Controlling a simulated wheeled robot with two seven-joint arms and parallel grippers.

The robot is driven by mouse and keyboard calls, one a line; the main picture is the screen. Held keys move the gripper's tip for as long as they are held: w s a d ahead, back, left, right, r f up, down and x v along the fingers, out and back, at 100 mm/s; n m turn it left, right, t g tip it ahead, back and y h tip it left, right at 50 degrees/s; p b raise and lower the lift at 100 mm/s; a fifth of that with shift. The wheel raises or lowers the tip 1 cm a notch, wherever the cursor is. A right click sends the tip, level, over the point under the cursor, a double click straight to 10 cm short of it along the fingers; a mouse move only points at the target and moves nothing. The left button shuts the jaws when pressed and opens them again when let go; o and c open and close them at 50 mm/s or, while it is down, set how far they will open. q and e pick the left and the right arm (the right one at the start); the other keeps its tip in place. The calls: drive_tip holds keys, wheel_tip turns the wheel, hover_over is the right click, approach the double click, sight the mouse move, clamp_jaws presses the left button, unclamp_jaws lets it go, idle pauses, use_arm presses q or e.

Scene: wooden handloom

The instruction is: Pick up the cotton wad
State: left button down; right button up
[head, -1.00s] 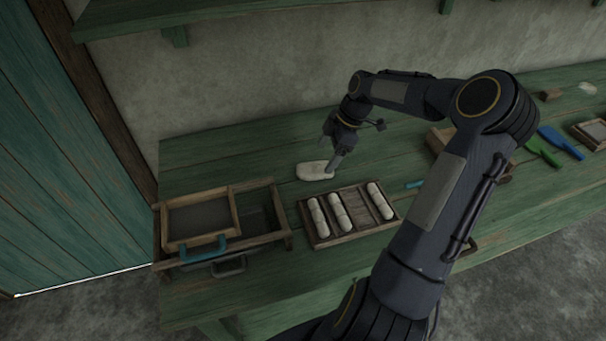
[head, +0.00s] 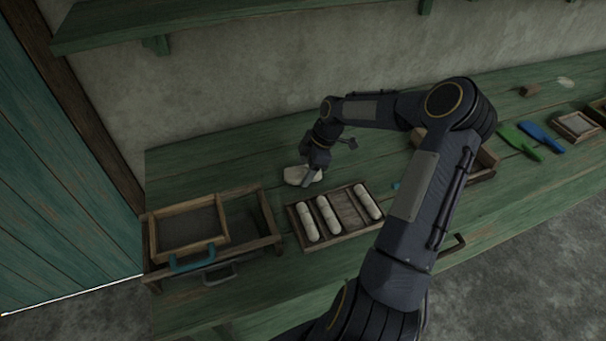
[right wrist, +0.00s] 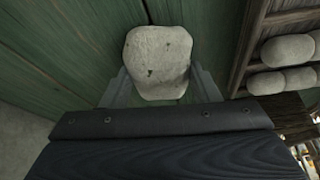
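The cotton wad (head: 294,175) is a whitish, rounded lump lying on the green table, behind the tray of cotton rolls. My right gripper (head: 311,178) is down at the wad and hides its right part in the head view. In the right wrist view, the speckled wad (right wrist: 160,62) lies between the two spread fingers of my right gripper (right wrist: 160,92), one finger along each side. I cannot tell whether either finger touches it. My left gripper is not in view.
A wooden tray (head: 349,212) with several whitish rolls is close in front of the wad. A wooden drawer box (head: 270,239) with a blue handle stands at the left. Green and blue tools (head: 541,133) lie at the right. A shelf hangs above the table.

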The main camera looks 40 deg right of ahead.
drive_tip(key=c, duration=0.3)
drive_tip(key=shift+r, duration=0.65)
drive_tip(key=s+a+r, duration=0.6)
drive_tip(key=s+r, duration=0.5)
drive_tip(key=s, duration=0.1)
drive_tip(key=shift+s+r+b, duration=0.35)
drive_tip(key=shift+s+b, duration=0.05)
drive_tip(key=shift+w+d, duration=0.1)
